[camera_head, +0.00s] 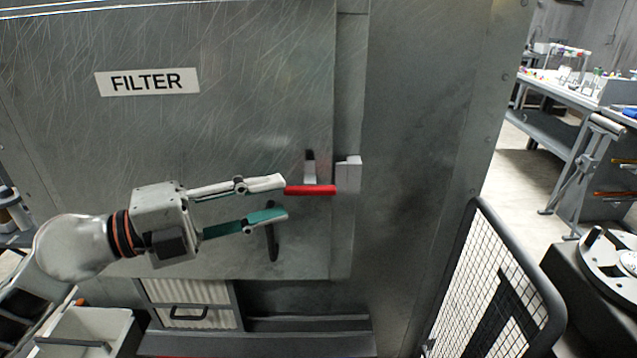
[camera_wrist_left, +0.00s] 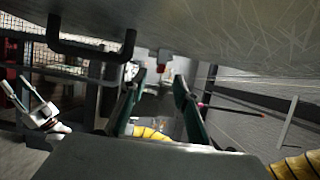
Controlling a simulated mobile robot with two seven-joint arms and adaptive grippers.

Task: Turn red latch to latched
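The red latch (camera_head: 310,190) lies horizontal on the grey filter panel, below a small bracket (camera_head: 310,167). A pale catch block (camera_head: 349,174) stands by its right end. My left gripper (camera_head: 285,198) is open, with its fingers pointing right. Its upper fingertip is at the latch's left end; I cannot tell whether they touch. The lower fingertip is below the latch. In the left wrist view a small red end (camera_wrist_left: 161,68), likely the latch, shows between the open fingers, with nothing held. What looks like my right gripper (camera_wrist_left: 22,92) shows there with fingers apart; the head view does not show it.
A dark handle (camera_head: 273,243) sticks out of the panel just below the left fingertips. A FILTER label (camera_head: 148,81) is at upper left. A mesh barrier (camera_head: 490,290) stands at lower right, a workbench (camera_head: 560,92) beyond it. Panel right of the catch is bare.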

